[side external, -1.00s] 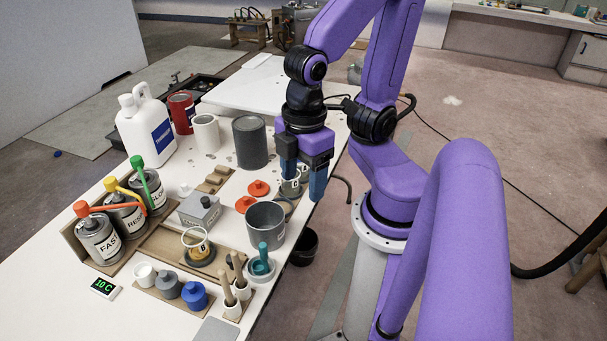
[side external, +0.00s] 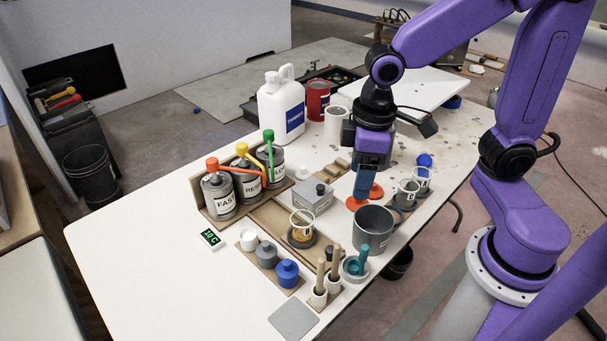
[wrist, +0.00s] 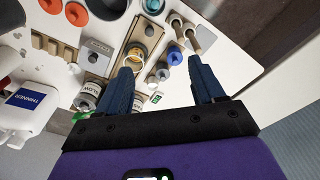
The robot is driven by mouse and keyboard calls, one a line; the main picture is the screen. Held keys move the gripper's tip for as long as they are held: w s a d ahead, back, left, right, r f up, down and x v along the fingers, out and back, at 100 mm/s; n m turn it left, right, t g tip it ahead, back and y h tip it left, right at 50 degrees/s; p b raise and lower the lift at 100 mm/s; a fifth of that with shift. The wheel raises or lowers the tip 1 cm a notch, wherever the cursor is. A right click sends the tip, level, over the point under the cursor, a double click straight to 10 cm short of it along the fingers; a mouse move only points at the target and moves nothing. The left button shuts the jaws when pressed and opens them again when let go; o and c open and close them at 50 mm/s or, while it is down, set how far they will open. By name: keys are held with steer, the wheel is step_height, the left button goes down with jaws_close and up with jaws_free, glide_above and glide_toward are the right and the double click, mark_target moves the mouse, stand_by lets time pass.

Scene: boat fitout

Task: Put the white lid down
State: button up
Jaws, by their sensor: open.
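A small white lid-like piece with a knob (side external: 303,173) rests on the table behind the grey box (side external: 311,198), in the side view. A small white pot (side external: 248,240) stands at the left end of a wooden rack, beside a grey pot (side external: 267,254) and a blue pot (side external: 287,272) with knobbed tops. My gripper (side external: 361,194) is over the orange lids (side external: 374,191), behind the grey bucket (side external: 374,229). In the wrist view my gripper (wrist: 165,88) has its fingers wide apart with nothing between them. I cannot make out the white lid surely there.
Two labelled cups (side external: 407,192) stand to the right of my gripper, with a blue piece (side external: 425,160) at the far one. Tins with coloured spouts (side external: 219,195) stand in a wooden holder at left. A white thinner jug (side external: 281,106) stands behind. The table's front left is bare.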

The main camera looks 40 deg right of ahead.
steer(key=w+f+m, duration=0.2)
steer(key=w+m, duration=0.2)
steer(key=w, duration=0.9)
steer(key=m+t+h, duration=0.1)
steer(key=m, duration=0.8)
glide_above(303, 168)
steer(key=s, duration=0.2)
step_height(303, 168, down, 11)
steer(key=f, duration=0.5)
steer(key=w+f, duration=0.1)
steer(key=f, duration=0.5)
steer(key=w+f, duration=0.1)
steer(key=f, duration=0.4)
steer(key=shift+w+d+f, duration=0.1)
steer(key=shift+f, duration=0.15)
steer(key=c, duration=0.8)
steer(key=shift+c, duration=0.2)
steer(key=shift+r, duration=0.15)
